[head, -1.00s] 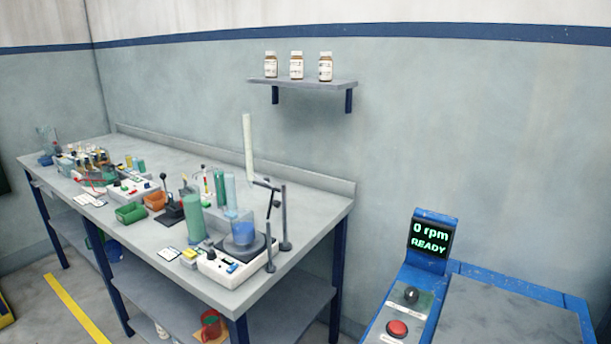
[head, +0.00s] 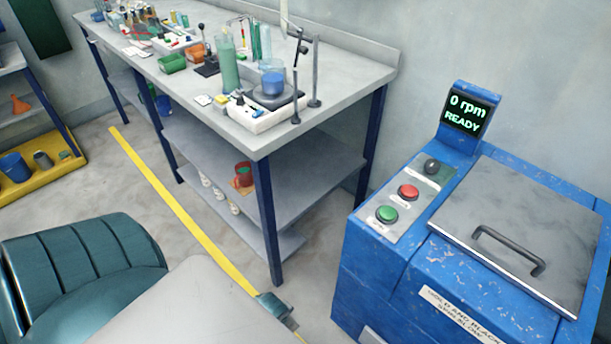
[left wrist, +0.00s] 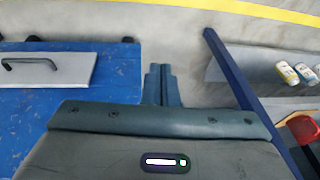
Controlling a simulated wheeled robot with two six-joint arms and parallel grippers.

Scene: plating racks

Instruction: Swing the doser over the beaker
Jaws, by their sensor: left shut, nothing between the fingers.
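The beaker (head: 272,82) holds blue liquid and stands on a white stirrer plate (head: 262,116) at the near end of the bench. I cannot tell whether the tube is directly over the beaker. My left gripper (left wrist: 161,84) is shut and empty in the left wrist view, over the floor and away from the bench top. My right gripper is not in view.
The bench (head: 330,113) has blue legs and a lower shelf (head: 300,180) with an orange-red pot (head: 243,174). A blue machine (head: 380,270) with a handled lid (head: 510,225) stands at the right. Bare floor lies between them. A yellow line (head: 170,200) crosses the floor.

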